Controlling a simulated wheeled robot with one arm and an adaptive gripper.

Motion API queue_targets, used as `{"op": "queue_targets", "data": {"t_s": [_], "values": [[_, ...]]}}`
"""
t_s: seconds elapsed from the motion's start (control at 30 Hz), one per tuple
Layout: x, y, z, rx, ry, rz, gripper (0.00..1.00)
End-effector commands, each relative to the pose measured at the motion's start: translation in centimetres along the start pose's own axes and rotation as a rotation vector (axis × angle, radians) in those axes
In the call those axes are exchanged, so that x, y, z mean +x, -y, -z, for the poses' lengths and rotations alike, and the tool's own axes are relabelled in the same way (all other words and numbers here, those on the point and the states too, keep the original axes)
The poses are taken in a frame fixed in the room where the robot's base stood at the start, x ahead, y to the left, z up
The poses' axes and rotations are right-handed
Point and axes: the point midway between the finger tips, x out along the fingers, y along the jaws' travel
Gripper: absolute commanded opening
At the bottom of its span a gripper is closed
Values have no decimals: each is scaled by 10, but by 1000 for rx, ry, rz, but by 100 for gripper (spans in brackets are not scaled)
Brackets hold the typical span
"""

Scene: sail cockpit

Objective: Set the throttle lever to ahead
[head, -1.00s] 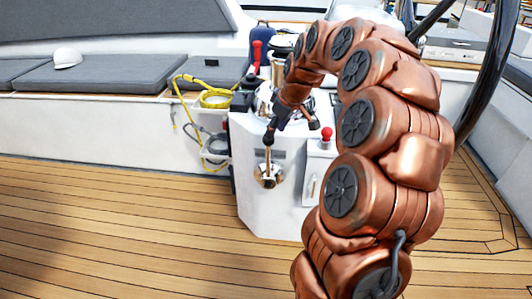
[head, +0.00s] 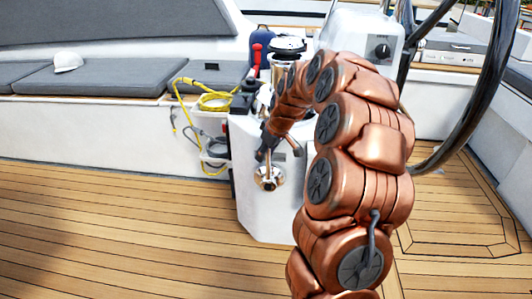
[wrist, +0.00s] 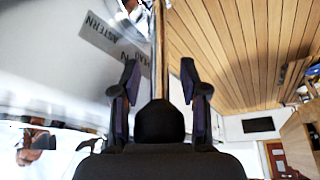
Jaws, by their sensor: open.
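The throttle lever is a metal rod on a round shiny base (head: 268,179), low on the side of the white pedestal (head: 262,222) in the head view. My gripper (head: 263,153) is at the top of the lever there, with the arm hiding part of it. In the wrist view the fingers of my gripper (wrist: 159,68) stand apart, one on each side of the lever's black knob (wrist: 160,121). The metal rod (wrist: 159,50) runs up from the knob between the fingers. A grey label (wrist: 115,40) beside the rod reads "ASTERN"; its other word is partly hidden.
A large black wheel (head: 486,92) is at right. Wooden deck (head: 110,230) is clear at left, below the grey cushions (head: 105,76).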

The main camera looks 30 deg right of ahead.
Motion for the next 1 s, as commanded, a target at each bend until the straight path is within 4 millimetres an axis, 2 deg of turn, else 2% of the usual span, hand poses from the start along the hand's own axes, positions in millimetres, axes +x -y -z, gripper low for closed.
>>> {"op": "queue_targets", "data": {"t_s": [0.07,0.47,1.0], "values": [[0,0,0,0,0,0,41],[0,0,0,0,1,1,0],[0,2,1,-3,13,-3,0]]}}
